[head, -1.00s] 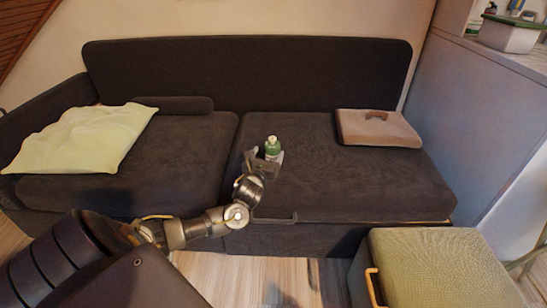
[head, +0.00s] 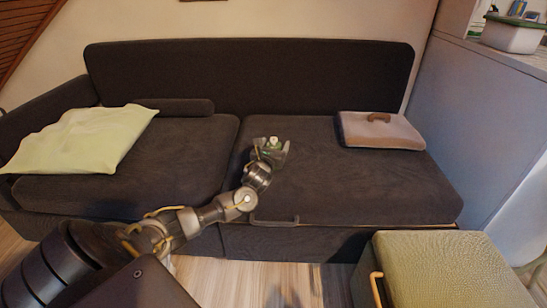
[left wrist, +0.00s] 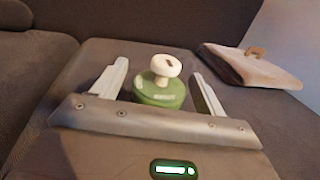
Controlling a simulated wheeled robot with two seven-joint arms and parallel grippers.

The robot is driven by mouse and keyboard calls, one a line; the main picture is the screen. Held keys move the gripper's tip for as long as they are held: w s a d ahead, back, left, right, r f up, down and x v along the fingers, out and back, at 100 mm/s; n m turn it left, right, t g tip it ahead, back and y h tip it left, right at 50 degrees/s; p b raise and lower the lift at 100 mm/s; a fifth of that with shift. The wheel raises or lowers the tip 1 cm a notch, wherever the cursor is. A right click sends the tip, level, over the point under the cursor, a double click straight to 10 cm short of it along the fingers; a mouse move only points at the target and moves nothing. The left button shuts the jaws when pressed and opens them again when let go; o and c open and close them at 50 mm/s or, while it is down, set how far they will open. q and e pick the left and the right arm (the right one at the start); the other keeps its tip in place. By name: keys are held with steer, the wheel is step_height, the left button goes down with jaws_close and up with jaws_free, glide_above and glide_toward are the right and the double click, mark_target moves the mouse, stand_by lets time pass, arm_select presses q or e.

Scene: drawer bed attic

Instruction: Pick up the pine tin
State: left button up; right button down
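The pine tin, a green container with a white knob-like top, stands upright on the right seat cushion of the dark sofa. In the head view the tin (head: 273,142) is mostly hidden by my left gripper (head: 270,148). In the left wrist view the tin (left wrist: 160,85) sits between the two fingers of the gripper (left wrist: 160,85), with a gap showing on each side. The fingers are open. My right gripper is not in view.
The sofa seat (head: 350,185) is clear around the tin. A beige and brown case or cushion (head: 380,130) lies to the right, and a pale green pillow (head: 80,140) to the left. A green-topped ottoman (head: 450,270) stands front right.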

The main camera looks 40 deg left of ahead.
arm_select(q)
steer(key=c, duration=1)
steer(key=shift+o, duration=0.2)
